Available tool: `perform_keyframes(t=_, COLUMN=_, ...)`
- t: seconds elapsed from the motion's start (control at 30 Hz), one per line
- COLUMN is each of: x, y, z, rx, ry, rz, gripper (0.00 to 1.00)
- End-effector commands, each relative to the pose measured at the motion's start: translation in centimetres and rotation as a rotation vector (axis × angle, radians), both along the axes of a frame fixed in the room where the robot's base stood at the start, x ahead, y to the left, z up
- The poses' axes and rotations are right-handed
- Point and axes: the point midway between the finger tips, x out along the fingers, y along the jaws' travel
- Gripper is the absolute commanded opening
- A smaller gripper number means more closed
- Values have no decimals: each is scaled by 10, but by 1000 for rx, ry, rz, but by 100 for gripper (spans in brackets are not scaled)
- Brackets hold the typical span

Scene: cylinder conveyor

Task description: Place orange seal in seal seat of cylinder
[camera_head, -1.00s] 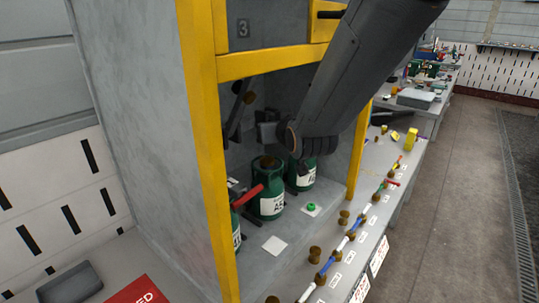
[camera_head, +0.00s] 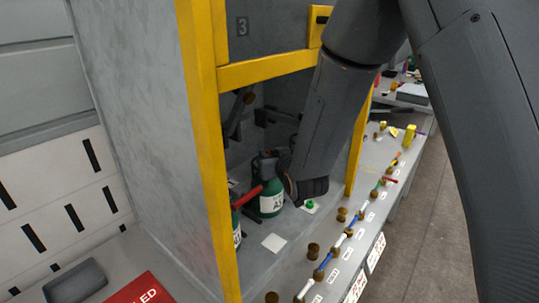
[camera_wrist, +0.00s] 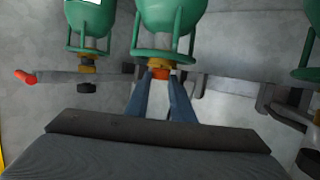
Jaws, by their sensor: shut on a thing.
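In the wrist view, my gripper (camera_wrist: 161,84) is shut on a small orange seal (camera_wrist: 160,74) at its fingertips. The seal is right at the brass valve (camera_wrist: 158,60) of the middle green cylinder (camera_wrist: 168,14). I cannot tell whether it is touching or seated in the valve. In the head view, this cylinder (camera_head: 271,205) stands upright inside the yellow-framed bay.
Another green cylinder (camera_wrist: 92,18) with a brass valve stands at left in the wrist view. A red-handled arm (camera_head: 249,196) reaches near the cylinder. A green seal (camera_head: 310,204) lies on a white card, and another card (camera_head: 273,242) is bare. Yellow posts (camera_head: 208,150) frame the bay.

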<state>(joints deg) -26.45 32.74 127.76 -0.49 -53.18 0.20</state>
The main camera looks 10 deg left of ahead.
Motion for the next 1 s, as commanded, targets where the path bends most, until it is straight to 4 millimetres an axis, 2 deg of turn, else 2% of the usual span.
perform_keyframes(t=0.43, x=0, y=0, z=-7, rx=0, ry=-1, rz=0, gripper=0)
perform_keyframes(t=0.47, x=0, y=0, z=-7, rx=0, ry=-1, rz=0, gripper=23)
perform_keyframes(t=0.57, x=0, y=0, z=-6, rx=0, ry=-1, rz=0, gripper=40)
perform_keyframes(t=1.0, x=0, y=-1, z=-4, rx=0, ry=2, rz=-1, gripper=40)
